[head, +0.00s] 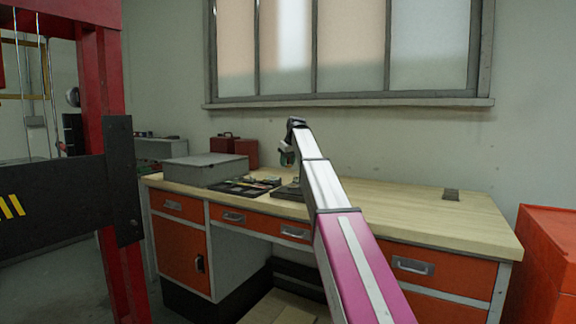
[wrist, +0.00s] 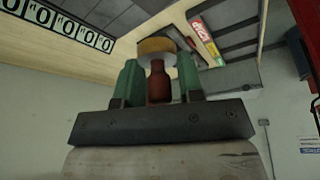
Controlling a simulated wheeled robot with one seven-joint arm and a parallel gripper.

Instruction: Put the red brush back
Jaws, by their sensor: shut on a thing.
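My gripper (wrist: 158,64) has its green fingers shut on the red brush (wrist: 159,84). The brush has a dark red handle between the fingers and a wide tan and grey end beyond the fingertips. In the head view my gripper (head: 287,154) is above the back of the workbench, near the middle; the brush cannot be made out there. A dark tool tray (head: 236,188) with several small items lies on the bench left of my gripper. In the wrist view a dark compartmented tray (wrist: 236,40) lies beyond the brush; I cannot tell whether they touch.
The wooden workbench (head: 420,205) is mostly clear on the right, with a small dark block (head: 451,195). A grey case (head: 205,170) and red boxes (head: 245,153) stand left. A red cabinet (head: 548,265) is at right, a red and black frame (head: 100,150) at left.

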